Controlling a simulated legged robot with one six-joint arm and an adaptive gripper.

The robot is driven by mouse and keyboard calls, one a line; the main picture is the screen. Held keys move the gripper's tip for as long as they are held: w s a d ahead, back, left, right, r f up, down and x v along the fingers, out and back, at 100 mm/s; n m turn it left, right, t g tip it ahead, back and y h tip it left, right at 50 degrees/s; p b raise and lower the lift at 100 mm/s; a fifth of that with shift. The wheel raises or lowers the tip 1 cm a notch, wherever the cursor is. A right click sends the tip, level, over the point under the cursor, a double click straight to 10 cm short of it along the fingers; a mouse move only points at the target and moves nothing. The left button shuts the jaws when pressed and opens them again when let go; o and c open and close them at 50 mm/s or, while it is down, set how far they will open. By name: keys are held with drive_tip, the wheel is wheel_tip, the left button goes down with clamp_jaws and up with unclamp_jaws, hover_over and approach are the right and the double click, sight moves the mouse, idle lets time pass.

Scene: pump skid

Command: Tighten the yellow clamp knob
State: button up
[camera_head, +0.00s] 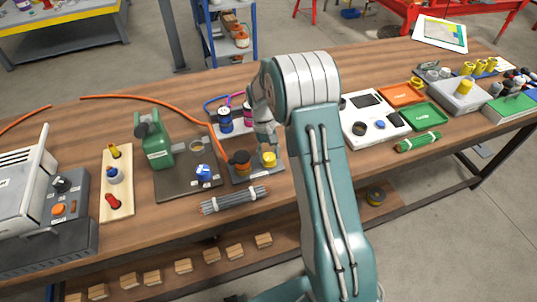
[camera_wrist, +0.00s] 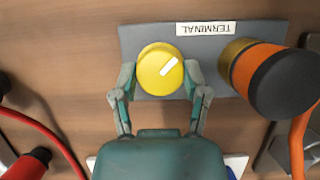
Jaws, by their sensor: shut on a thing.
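The yellow clamp knob (camera_wrist: 157,70) is round with a white pointer mark and sits on a dark grey plate labelled TERMINAL (camera_wrist: 150,35). It also shows in the head view (camera_head: 269,159), on the plate on the wooden bench. My gripper (camera_wrist: 159,80) is around the knob, with one finger on each side, shut on it. In the head view my gripper (camera_head: 265,140) comes down at the knob from behind, partly hidden by my arm. The white mark slants up to the right in the wrist view.
An orange-and-black connector (camera_wrist: 268,78) with an orange cable stands close beside the knob on the plate. A green pump (camera_head: 157,145) stands left on a dark base. Grey rods (camera_head: 234,199) lie in front. A red cable (camera_wrist: 45,130) is left in the wrist view.

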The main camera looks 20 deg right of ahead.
drive_tip(key=shift+f, duration=0.1)
idle(0.3)
drive_tip(key=o, duration=1.1)
drive_tip(key=shift+o, duration=0.2)
drive_tip(key=v, duration=1.2)
drive_tip(key=shift+w, duration=0.1)
